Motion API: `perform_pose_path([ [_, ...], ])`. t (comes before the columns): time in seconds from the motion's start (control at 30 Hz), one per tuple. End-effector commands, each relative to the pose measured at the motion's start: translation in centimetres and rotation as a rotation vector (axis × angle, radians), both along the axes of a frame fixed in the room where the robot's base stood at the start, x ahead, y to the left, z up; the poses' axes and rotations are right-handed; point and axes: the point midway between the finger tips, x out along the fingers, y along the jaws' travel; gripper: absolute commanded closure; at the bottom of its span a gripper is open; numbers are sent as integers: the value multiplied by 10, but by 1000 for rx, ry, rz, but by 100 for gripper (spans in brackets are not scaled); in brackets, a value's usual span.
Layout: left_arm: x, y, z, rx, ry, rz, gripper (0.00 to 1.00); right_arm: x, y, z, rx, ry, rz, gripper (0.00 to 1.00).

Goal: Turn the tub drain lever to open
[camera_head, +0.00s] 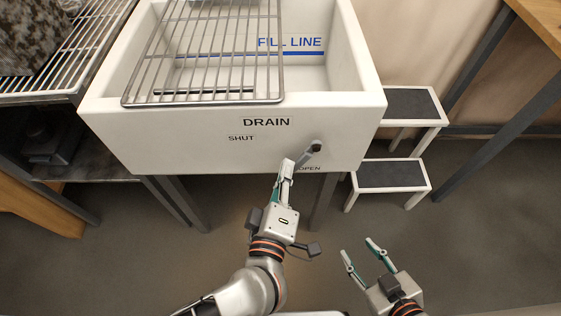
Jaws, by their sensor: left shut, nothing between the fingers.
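The white tub (190,142) stands on dark legs, with DRAIN, SHUT and OPEN printed on its front. The small grey drain lever (315,148) is on the front at the right, beside the word OPEN and to the right of SHUT. It slants down and left from its round pivot. My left gripper (288,163) is shut, its fingertips at the lower end of the lever; whether they touch cannot be told. The fingers partly hide the OPEN label. My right gripper (359,246) is open and empty, low over the floor.
A wire rack (205,99) lies across the tub's top. A white step stool (393,175) with dark treads stands right of the tub. A wire shelf (70,50) with a mottled object (30,35) is at left. Dark table legs (475,140) stand at right.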

Motion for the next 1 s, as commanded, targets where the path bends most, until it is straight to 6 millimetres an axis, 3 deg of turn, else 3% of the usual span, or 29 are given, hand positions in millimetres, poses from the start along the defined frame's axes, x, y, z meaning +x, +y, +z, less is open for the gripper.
perform_pose_path([
  [0.03, -2, -3, -11, -44, 12, 0, 100, -1, 1, -5, 3, 7, 2, 60],
  [0.1, -2, -7, -14, -106, 11, 0, 100, 1, 2, -3, 9, 1, 3, 60],
  [0.43, 0, -24, -18, -337, 0, 0, 100, 14, 16, 15, 51, -45, 9, 60],
  [1.0, 0, -33, -20, -331, -1, 0, 100, 12, 16, 13, 53, -39, 6, 60],
])
